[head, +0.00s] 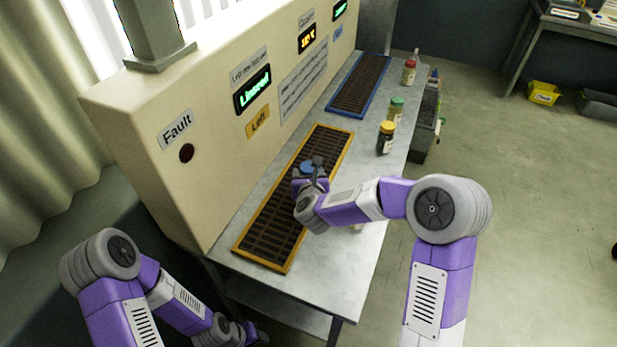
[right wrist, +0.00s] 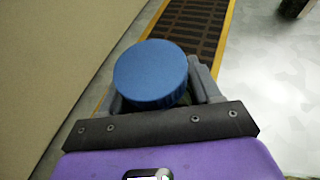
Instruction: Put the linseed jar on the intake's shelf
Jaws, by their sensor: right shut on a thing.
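A jar with a blue lid (head: 307,167) is between the fingers of my right gripper (head: 311,175), over the yellow-framed grate (head: 243,250). The lid (right wrist: 151,74) fills the middle of the right wrist view, with a finger on each side. The jar's body and label are hidden, so I cannot tell its contents or whether it touches the grate. A screen reading "Linseed" (head: 253,90) is on the beige panel behind this grate, above a "Left" plate (head: 258,122). My left gripper (head: 240,334) is low at the bottom edge, away from the bench; its fingers are unclear.
A blue-framed grate (head: 360,85) lies farther back. The metal bench (head: 335,262) is bare at its near right.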

